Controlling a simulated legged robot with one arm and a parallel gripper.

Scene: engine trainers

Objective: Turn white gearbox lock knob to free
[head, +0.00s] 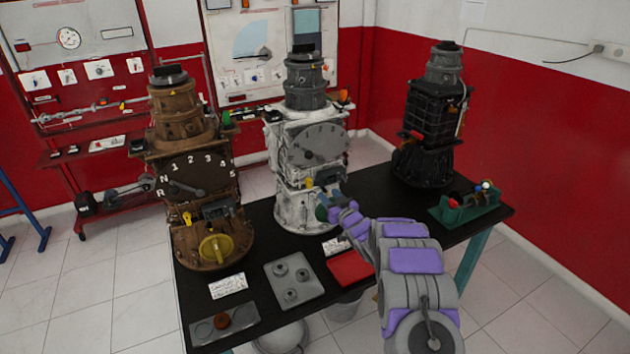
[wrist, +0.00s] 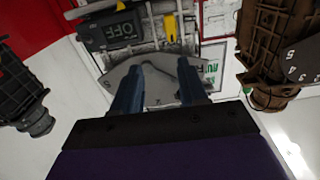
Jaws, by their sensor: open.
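The white gearbox (head: 292,205) stands on the black table between a brown and a black gearbox. Its grey numbered plate (head: 320,145) faces me, with a small yellow lever (head: 309,183) below it. My gripper (head: 328,204) is in front of the gearbox's lower part. A dark green round shape there may be the lock knob or part of my gripper; I cannot tell. In the wrist view my two blue fingers (wrist: 157,84) are apart with nothing seen between them but the grey plate behind. The yellow lever (wrist: 170,27) and a box marked OFF (wrist: 112,31) show beyond the fingertips.
The brown gearbox (head: 187,150) with a yellow knob (head: 216,248) stands left. The black gearbox (head: 432,125) and a green tray (head: 462,211) are at right. A grey plate with round parts (head: 294,279) and a red block (head: 350,268) lie along the table's front.

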